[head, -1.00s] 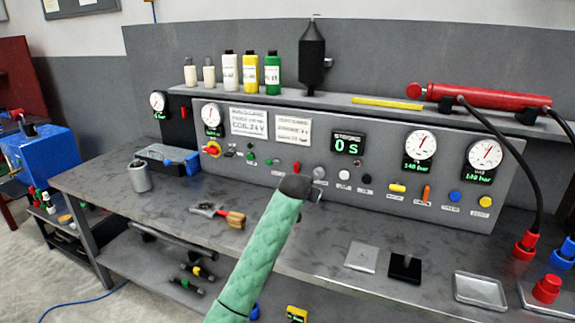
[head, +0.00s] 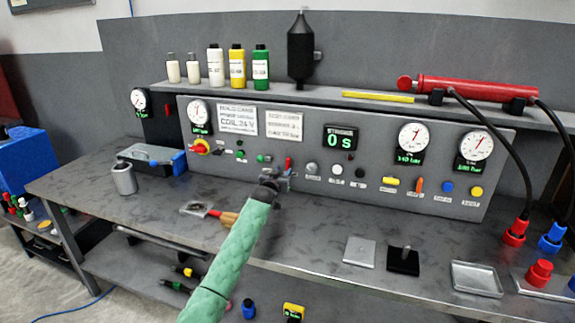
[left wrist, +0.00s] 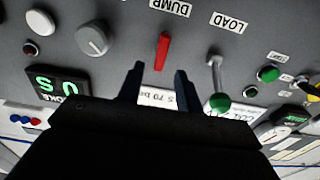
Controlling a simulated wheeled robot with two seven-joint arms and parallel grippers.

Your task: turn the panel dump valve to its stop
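The dump valve is a small red lever (head: 288,163) on the upright grey panel. In the left wrist view the red lever (left wrist: 162,52) stands beside the label DUMP, close to upright in the picture. My left gripper (head: 283,181) is just below the lever in the head view. In the left wrist view its two dark fingers (left wrist: 158,82) are apart and empty. The lever's end shows in line with the gap between the fingertips, with no contact visible; its depth relative to them is unclear. My right gripper is not in view.
A LOAD lever with a green knob (left wrist: 219,101) stands close beside the fingers. A grey knob (left wrist: 92,39) is on the other side.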

